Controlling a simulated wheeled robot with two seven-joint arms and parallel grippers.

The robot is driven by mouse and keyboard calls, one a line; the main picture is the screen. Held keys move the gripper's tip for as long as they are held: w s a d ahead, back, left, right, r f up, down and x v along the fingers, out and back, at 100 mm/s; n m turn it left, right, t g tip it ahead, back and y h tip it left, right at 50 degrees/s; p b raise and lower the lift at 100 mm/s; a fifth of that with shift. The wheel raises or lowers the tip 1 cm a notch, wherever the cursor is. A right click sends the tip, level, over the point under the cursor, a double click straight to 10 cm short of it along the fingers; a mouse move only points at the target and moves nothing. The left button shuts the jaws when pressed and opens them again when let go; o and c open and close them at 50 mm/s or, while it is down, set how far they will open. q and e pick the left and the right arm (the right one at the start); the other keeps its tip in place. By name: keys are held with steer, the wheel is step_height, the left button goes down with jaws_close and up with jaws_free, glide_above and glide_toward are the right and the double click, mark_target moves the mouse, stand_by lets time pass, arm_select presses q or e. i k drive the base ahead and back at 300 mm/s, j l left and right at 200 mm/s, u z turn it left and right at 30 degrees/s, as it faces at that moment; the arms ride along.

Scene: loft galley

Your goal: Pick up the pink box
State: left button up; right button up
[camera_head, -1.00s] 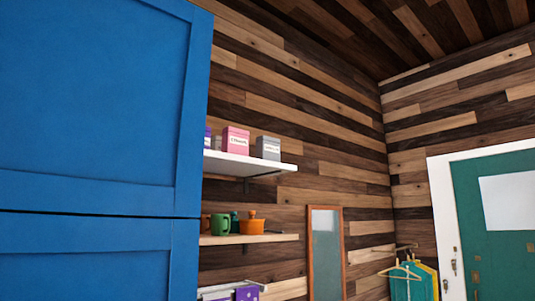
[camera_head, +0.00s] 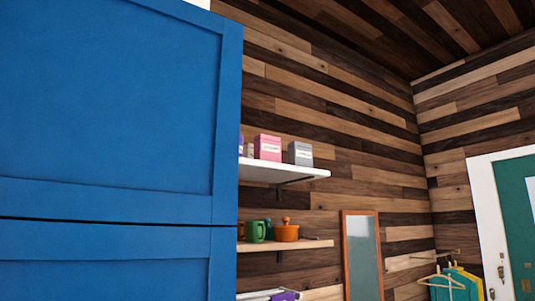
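The pink box (camera_head: 268,147) stands upright on a white wall shelf (camera_head: 290,172), right of the tall blue cabinet. A grey box (camera_head: 300,153) stands to its right on the same shelf. Part of a purple item and another small item show to its left, partly hidden by the cabinet edge. Neither of my grippers is in view.
The blue cabinet (camera_head: 110,120) fills the left side and hides the shelf's left end. A lower wooden shelf (camera_head: 285,245) holds a green mug (camera_head: 255,231) and an orange pot (camera_head: 287,232). A framed mirror (camera_head: 361,255), hanging clothes (camera_head: 455,285) and a green door (camera_head: 522,230) are further right.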

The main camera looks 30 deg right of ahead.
mark_target(266, 148)
steer(key=l, duration=1.05)
steer(key=k+l, duration=0.15)
steer(key=l, duration=0.9)
